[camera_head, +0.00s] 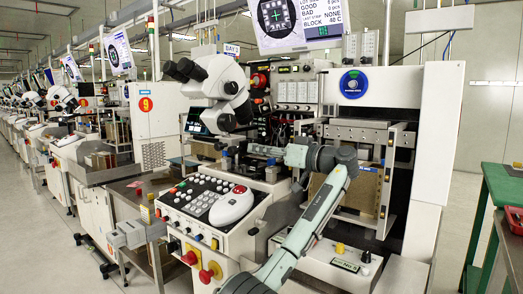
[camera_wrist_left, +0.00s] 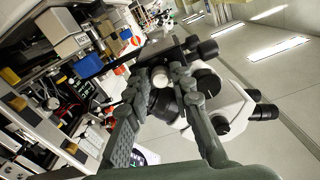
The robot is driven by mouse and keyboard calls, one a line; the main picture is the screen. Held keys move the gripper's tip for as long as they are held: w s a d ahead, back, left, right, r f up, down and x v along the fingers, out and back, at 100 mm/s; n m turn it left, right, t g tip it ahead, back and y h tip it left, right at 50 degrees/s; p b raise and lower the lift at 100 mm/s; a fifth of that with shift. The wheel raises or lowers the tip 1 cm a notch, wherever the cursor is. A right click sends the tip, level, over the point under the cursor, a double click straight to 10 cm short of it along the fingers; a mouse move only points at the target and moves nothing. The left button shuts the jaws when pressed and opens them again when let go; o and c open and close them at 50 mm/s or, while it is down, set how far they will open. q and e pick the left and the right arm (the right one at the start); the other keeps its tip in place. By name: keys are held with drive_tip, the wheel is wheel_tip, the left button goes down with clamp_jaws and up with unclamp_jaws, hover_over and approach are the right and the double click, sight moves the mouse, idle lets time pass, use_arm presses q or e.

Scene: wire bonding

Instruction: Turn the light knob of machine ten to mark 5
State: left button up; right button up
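Machine ten appears to be the nearest machine (camera_head: 215,215), though I read no number ten on it. My left gripper (camera_head: 262,150) reaches left, close to the microscope (camera_head: 222,82) on this machine. In the left wrist view the gripper's two grey fingers (camera_wrist_left: 160,92) are apart, with a visible gap between them. A small pale round knob (camera_wrist_left: 159,77) and dark microscope parts show in that gap; contact cannot be told. I cannot tell for certain which knob is the light knob, and no scale marks are readable. My right gripper is in neither view.
A blue dial (camera_head: 353,84) is on the upper right housing. Machine nine (camera_head: 146,104) stands behind left. A green table (camera_head: 502,185) is at the right. The left aisle is clear.

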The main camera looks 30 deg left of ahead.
use_arm(q)
clamp_jaws()
